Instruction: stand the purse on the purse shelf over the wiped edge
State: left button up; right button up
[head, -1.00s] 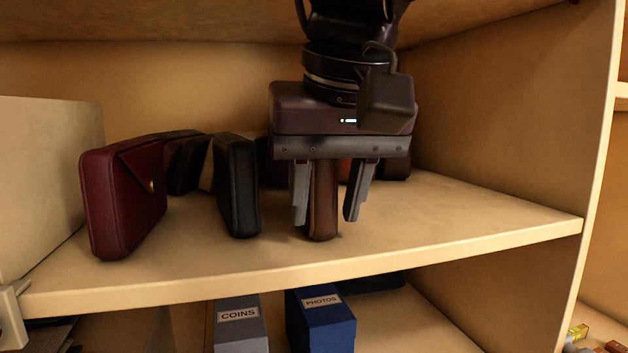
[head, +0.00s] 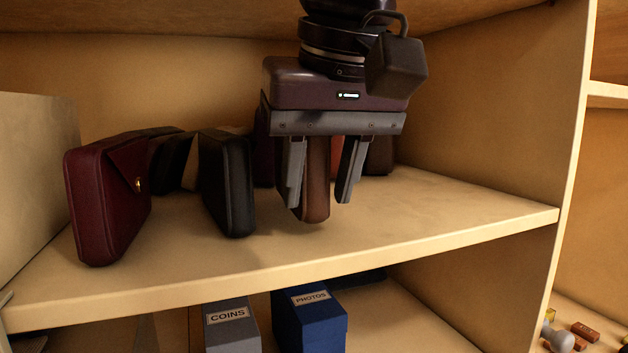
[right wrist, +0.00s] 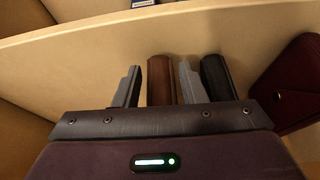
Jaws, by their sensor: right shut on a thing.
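My right gripper (head: 318,198) comes down from above over the shelf. It is shut on a slim brown purse (head: 317,180), which stands upright between its fingers. In the right wrist view the brown purse (right wrist: 160,82) is between the two grey fingers, its end towards the shelf's front edge. The purse's bottom seems slightly clear of the shelf board (head: 420,225); its upper part is hidden by the gripper. A maroon purse (head: 105,205) with a flap and gold stud stands at the left. My left gripper is not in view.
A black purse (head: 228,185) stands close left of the gripper. More dark and reddish items stand behind, partly hidden. A pale box or panel (head: 35,180) bounds the left. The shelf's right side is bare. Below are boxes labelled COINS (head: 230,330) and PHOTOS (head: 310,325).

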aim_at(421, 208)
jog(key=k+z, duration=0.2)
jog(key=k, duration=0.55)
jog(key=k+l+z, duration=0.2)
jog(key=k, duration=0.55)
